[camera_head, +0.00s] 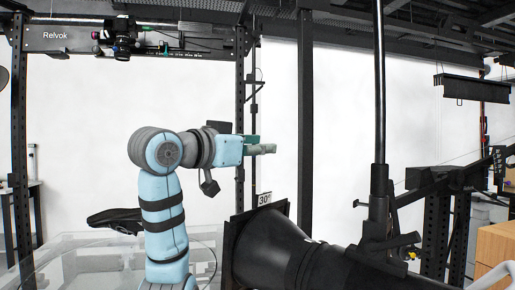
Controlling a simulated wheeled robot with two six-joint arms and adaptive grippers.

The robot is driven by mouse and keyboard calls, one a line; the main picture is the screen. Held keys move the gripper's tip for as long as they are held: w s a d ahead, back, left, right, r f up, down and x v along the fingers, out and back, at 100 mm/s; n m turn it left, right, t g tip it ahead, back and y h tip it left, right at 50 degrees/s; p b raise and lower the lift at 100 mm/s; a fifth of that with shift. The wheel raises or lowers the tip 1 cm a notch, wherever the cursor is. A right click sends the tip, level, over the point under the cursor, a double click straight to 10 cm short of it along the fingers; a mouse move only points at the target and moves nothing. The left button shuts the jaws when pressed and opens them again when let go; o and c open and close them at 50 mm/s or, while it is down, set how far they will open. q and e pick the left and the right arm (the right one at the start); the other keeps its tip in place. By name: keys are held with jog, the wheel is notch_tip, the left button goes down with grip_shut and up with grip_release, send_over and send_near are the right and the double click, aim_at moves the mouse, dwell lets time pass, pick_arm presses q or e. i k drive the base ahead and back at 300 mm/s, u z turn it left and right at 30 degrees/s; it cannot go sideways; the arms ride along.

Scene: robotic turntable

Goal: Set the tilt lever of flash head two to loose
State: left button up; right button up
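A black flash head (285,254) with a flared reflector fills the lower middle, mounted at a black vertical stand (379,120). A "30°" label (265,199) stands at the top of its front edge. A small black lever-like part (397,243) sticks out to the right at the stand joint. I cannot tell whether it is the tilt lever, how it is set, or which number this head has. My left gripper (262,146) is up and left of the flash head, pointing right and apart from it. Its fingers show side-on, too small to read. My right gripper is out of view.
A clear-walled turntable enclosure (75,243) is at lower left, with a dark shoe-like shape (117,220). Dark rig posts (305,120) stand behind. A wooden box (494,250) is at right. White background and open air lie around my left gripper.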

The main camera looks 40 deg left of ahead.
aim_at(372, 247)
jog(key=k, duration=1)
